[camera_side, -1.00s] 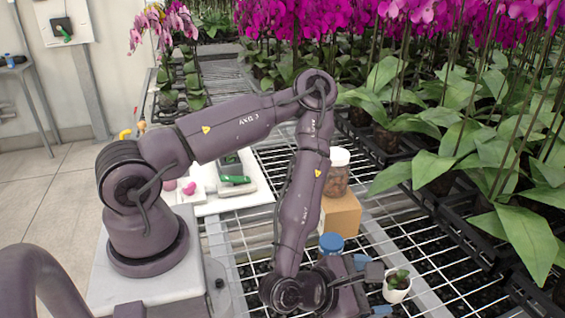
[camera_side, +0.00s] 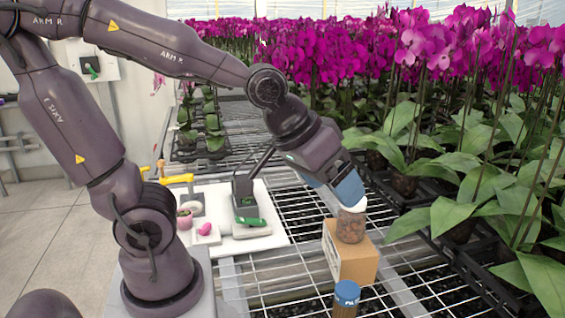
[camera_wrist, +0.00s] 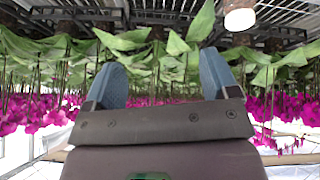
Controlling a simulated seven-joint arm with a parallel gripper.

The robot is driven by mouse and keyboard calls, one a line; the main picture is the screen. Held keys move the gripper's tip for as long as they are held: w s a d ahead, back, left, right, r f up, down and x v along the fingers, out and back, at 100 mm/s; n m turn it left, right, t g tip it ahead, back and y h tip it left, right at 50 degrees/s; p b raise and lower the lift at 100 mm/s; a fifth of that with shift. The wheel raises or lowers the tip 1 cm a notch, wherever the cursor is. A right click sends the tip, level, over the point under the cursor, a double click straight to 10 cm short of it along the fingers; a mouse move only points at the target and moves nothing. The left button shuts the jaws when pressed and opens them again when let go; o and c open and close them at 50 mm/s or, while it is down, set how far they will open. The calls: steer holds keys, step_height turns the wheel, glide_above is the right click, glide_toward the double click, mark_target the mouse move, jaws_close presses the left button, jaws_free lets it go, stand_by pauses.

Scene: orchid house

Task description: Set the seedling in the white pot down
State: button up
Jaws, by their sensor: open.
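I cannot make out the seedling in the white pot in either current view. My gripper (camera_side: 334,192) is open with nothing between its blue fingers. In the side view it is raised and tilted, next to the white lid of a brown-filled jar (camera_side: 350,226); I cannot tell whether it touches the jar. In the wrist view the two open fingers (camera_wrist: 161,62) point towards leaves and blooms, with empty space between them. A white round object (camera_wrist: 240,17) shows at the top right there; I cannot tell whether it is a lid or a pot.
The jar stands on a cardboard box (camera_side: 349,254). A blue-capped bottle (camera_side: 346,298) stands in front. Orchids (camera_side: 470,160) crowd the right. Wire mesh (camera_side: 285,262) lies between.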

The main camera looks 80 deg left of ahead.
steer(key=s+a+r+m+g, duration=0.1)
steer(key=s+a+r+m, duration=0.1)
steer(key=s, duration=0.4)
steer(key=shift+s+r+m, duration=0.35)
steer(key=shift+s+m, duration=0.05)
